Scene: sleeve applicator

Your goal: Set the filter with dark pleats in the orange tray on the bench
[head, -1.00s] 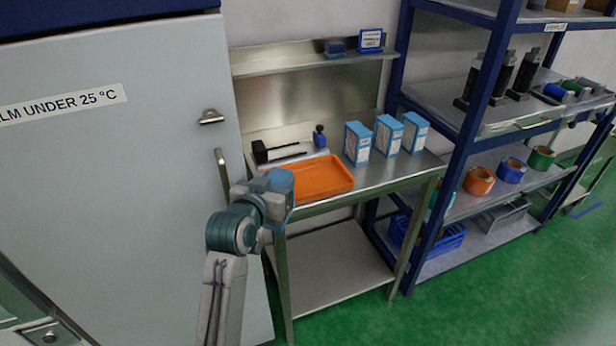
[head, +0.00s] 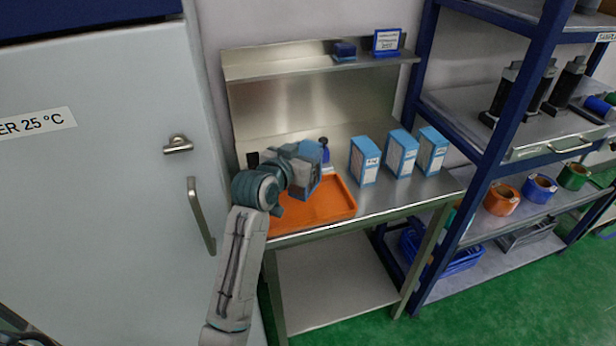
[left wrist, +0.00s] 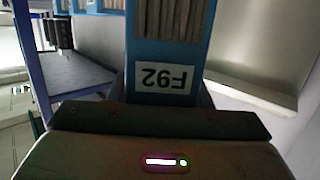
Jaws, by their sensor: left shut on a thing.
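My left gripper (head: 292,168) is shut on a blue-framed filter (head: 308,174) and holds it over the orange tray (head: 330,206). In the left wrist view the held filter (left wrist: 168,55) has a blue frame, a white label and grey-brown pleats; it stands out beyond the dark gripper jaws (left wrist: 160,120). The orange tray lies on the steel bench (head: 400,197) and its visible floor looks empty; my gripper and arm hide its left part. I cannot tell whether the filter touches the tray. My right gripper is not in view.
Several blue-and-white boxes stand right of the tray, the nearest one (head: 364,161) close to it. A small blue object (head: 324,148) stands behind the tray. A grey cabinet door with a handle (head: 200,215) is at left, a blue-framed shelf rack (head: 490,150) at right.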

